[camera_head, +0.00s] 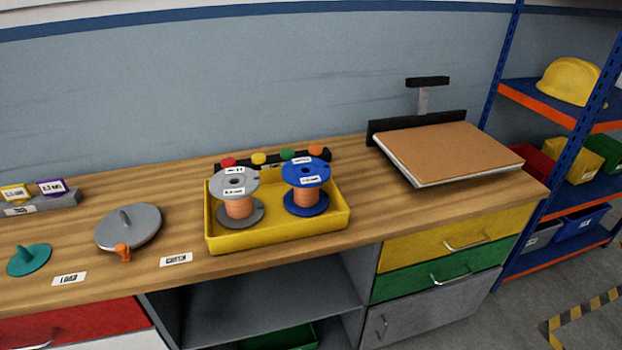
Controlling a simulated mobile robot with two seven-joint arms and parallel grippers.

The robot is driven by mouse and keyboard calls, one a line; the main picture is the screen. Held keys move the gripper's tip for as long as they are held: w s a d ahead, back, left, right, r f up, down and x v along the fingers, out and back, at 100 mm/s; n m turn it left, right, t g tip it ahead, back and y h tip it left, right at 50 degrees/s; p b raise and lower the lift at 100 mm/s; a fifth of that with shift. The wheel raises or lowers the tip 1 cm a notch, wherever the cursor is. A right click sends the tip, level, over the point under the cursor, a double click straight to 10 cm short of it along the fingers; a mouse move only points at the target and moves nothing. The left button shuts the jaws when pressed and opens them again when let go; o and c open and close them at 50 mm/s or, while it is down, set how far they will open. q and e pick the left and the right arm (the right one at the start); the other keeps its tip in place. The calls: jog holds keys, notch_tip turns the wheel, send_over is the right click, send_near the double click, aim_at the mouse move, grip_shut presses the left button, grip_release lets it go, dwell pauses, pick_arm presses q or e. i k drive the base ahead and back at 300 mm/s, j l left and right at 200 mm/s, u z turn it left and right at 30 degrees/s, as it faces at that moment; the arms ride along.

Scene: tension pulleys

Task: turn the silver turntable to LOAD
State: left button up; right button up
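The silver turntable (140,232) lies on the wooden workbench at the left, a flat grey disc with a raised grip bar on top. An orange pointer or knob (123,253) sits at its front edge, facing the bench's front. A white label (69,279), which seems to read LOAD, is on the bench to the front left of the turntable. A second white label (176,259), too small to read surely, is to its front right. The orange part lies between the two labels, on neither. Neither of my grippers is in view.
A teal disc with a knob (28,260) lies left of the turntable. A yellow tray (280,240) holding a grey spool (235,184) and a blue spool (306,172) stands to the right. A grey block with tags (40,204) is at the back left.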

aim_at(126, 228)
jog(key=u, duration=1.6)
